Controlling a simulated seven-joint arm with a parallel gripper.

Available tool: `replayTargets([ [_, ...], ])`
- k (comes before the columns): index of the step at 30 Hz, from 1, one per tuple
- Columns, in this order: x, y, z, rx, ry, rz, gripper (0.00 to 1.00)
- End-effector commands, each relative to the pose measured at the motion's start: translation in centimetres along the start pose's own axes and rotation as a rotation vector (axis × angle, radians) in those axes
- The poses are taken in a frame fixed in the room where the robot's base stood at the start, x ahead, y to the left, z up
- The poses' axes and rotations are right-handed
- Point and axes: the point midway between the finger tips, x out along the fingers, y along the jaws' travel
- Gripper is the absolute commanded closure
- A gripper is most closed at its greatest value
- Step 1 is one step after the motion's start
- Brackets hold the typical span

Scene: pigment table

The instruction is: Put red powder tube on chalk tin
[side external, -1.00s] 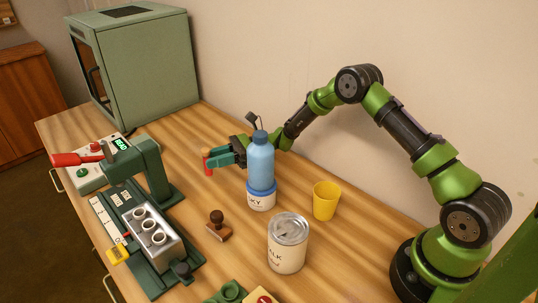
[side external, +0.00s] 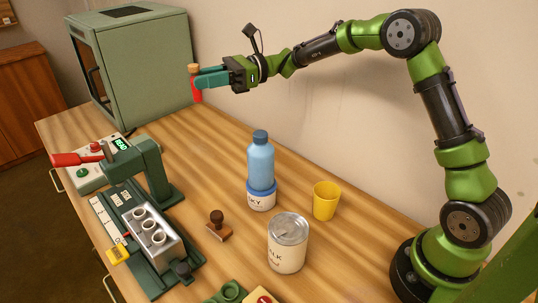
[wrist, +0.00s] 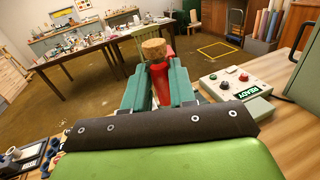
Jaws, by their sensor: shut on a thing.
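My gripper (side external: 198,82) is shut on the red powder tube (side external: 197,94), a red tube with a cork stopper. It holds the tube roughly upright, high above the back of the table. In the wrist view the red tube (wrist: 161,82) sits between the teal fingers, cork (wrist: 154,48) on top. The chalk tin (side external: 287,252), a cream can with a grey metal lid, stands upright at the front of the table, far from my gripper. Its lid (side external: 288,229) is bare.
A blue bottle (side external: 260,165) stands on the sky tin (side external: 261,200) behind the chalk tin. A yellow cup (side external: 326,201) and a wooden stamp (side external: 218,226) are beside it. A green press (side external: 150,170) stands left. A large green cabinet (side external: 150,70) is at the back.

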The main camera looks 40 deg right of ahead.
Motion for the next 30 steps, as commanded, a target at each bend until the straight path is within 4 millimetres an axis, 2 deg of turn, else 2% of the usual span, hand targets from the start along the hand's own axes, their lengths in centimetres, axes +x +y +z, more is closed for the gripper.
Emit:
replayTargets([
  [8,-1.1,6.3,-0.6,0.005,0.005,0.162,1.0],
  [11,-1.9,9.7,-0.7,0.005,0.006,0.247,1.0],
  [18,-4.7,19.5,-0.8,0.002,0.009,0.479,1.0],
  [21,-5.7,22.4,-0.8,0.0,0.009,0.544,1.0],
  [27,-7.0,26.4,-0.7,-0.002,0.011,0.629,1.0],
  [29,-7.3,27.3,-0.7,-0.002,0.01,0.647,1.0],
  [30,-7.3,27.1,-1.6,0.004,0.008,0.646,1.0],
])
